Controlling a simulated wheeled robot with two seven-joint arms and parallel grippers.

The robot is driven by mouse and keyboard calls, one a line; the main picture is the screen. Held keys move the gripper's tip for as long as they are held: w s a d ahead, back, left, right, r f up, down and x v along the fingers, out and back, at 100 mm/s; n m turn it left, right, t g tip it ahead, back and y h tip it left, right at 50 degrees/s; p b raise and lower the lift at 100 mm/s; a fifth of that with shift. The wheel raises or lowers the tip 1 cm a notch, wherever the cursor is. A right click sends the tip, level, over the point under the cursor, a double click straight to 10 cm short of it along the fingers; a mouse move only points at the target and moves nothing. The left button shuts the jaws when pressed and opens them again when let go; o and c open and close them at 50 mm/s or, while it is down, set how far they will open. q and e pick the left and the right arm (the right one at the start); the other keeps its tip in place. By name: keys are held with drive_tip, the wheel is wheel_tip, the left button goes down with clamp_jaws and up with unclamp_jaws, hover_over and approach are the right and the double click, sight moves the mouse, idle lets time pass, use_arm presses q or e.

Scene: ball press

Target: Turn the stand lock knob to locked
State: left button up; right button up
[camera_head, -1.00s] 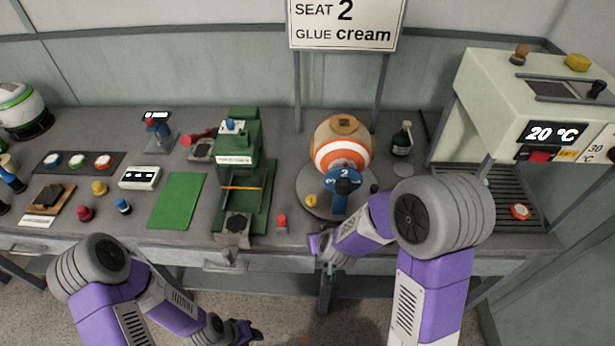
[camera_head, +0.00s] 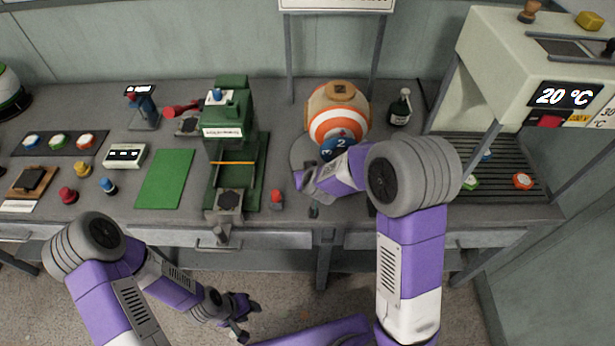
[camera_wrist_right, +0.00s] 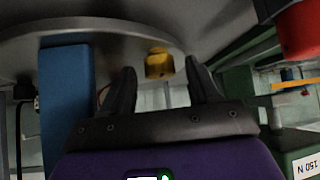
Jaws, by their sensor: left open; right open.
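The yellow stand lock knob (camera_wrist_right: 159,63) shows in the right wrist view at the edge of the grey round stand (camera_wrist_right: 100,28). The open fingers of my right gripper (camera_wrist_right: 161,72) lie on either side of it in the picture; contact cannot be told. In the head view my right gripper (camera_head: 304,184) is at the stand's front left edge (camera_head: 297,153) and hides the knob. An orange-and-white ball (camera_head: 338,112) sits on the stand, with a blue part (camera_head: 335,147) in front. My left gripper (camera_head: 240,318) hangs open and empty below the bench front.
A green press (camera_head: 230,140) stands left of the stand, with a small red-topped piece (camera_head: 277,198) between them. A dark bottle (camera_head: 400,108) stands behind right. A white oven-like machine (camera_head: 530,70) is at the right. A green mat (camera_head: 165,178) lies left of the press.

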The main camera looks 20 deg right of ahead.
drive_tip(key=shift+w+f, duration=0.2)
drive_tip(key=shift+w, duration=0.05)
